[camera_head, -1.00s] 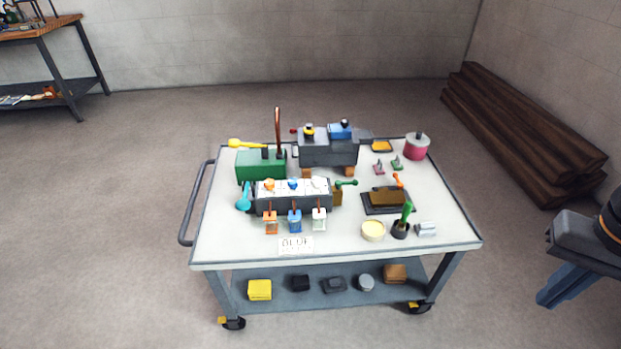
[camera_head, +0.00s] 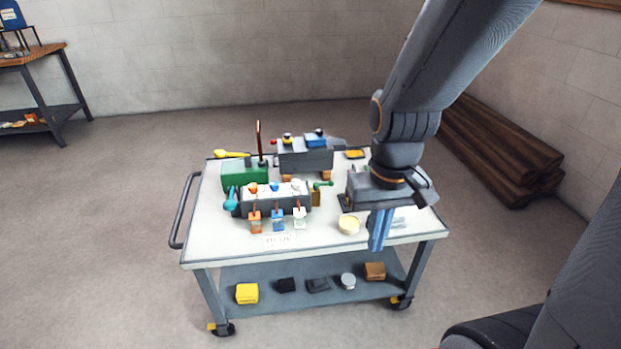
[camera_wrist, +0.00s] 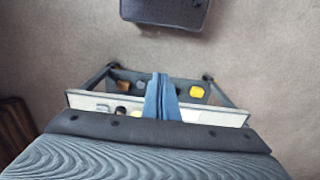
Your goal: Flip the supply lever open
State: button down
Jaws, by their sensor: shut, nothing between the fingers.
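Several levers show on the cart in the head view, and I cannot tell which is the supply lever. A teal lever (camera_head: 231,198) is at the left end of the grey valve box (camera_head: 275,204). A small green lever (camera_head: 323,184) sits at the box's right end. The fingers also show together in the wrist view (camera_wrist: 161,82). My arm hides the right part of the tabletop.
The cart top (camera_head: 212,245) carries a dark machine (camera_head: 305,160) at the back and a cream bowl (camera_head: 349,226) left of my fingers. Orange, blue and white tags hang at the valve box's front. The lower shelf (camera_head: 263,303) holds several small items. Brown beams (camera_head: 500,155) lie along the right wall.

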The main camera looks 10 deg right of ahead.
jog(key=t+b, duration=0.2)
jog(key=t, duration=0.2)
send_over(323, 185)
jog(key=w+d, duration=0.1)
jog(key=w, duration=0.1)
notch_tip(323, 185, down, 9)
jog(key=shift+w+d+f, duration=0.1)
jog(key=shift+w+f, duration=0.05)
jog(key=shift+f, duration=0.1)
notch_tip(323, 185, down, 10)
jog(key=p, duration=0.3)
jog(key=shift+s, duration=0.3)
jog(key=shift+d, duration=0.15)
